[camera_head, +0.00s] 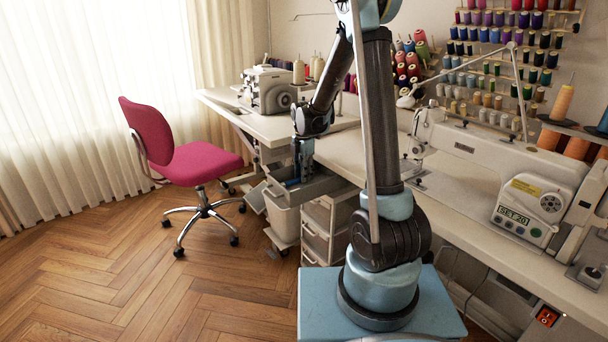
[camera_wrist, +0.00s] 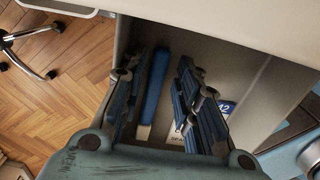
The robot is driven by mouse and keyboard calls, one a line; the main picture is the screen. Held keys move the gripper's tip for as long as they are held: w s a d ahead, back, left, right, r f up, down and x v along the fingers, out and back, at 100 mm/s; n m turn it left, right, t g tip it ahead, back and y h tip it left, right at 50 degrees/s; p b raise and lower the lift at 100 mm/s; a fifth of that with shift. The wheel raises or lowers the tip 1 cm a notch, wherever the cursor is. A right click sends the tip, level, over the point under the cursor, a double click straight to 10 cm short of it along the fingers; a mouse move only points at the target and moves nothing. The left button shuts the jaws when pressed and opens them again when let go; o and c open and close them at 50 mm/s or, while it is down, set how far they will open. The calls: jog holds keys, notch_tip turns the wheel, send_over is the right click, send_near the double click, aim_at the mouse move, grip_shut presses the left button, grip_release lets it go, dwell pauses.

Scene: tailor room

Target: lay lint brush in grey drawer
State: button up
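The lint brush (camera_wrist: 155,88), a long blue piece with a pale lower end, is inside the open grey drawer (camera_wrist: 262,95) in the wrist view. It appears to lie along the drawer floor. My gripper (camera_wrist: 174,64) reaches down into the drawer with its fingers apart. The brush is beside the left finger, with a clear gap to the right finger. In the head view my gripper (camera_head: 303,176) is over the pulled-out grey drawer (camera_head: 325,187) under the table; a small blue part of the brush (camera_head: 291,182) shows beside it.
The white tabletop (camera_head: 343,150) overhangs the drawer. A pink chair (camera_head: 205,162) stands to the left. Sewing machines (camera_head: 500,165) stand on the table.

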jog(key=shift+w+a, duration=0.1)
jog(key=shift+w, duration=0.1)
jog(key=shift+r, duration=0.25)
notch_tip(320, 180, up, 11)
jog(key=shift+r, duration=0.2)
jog(key=shift+s, duration=0.1)
dwell(0.5)
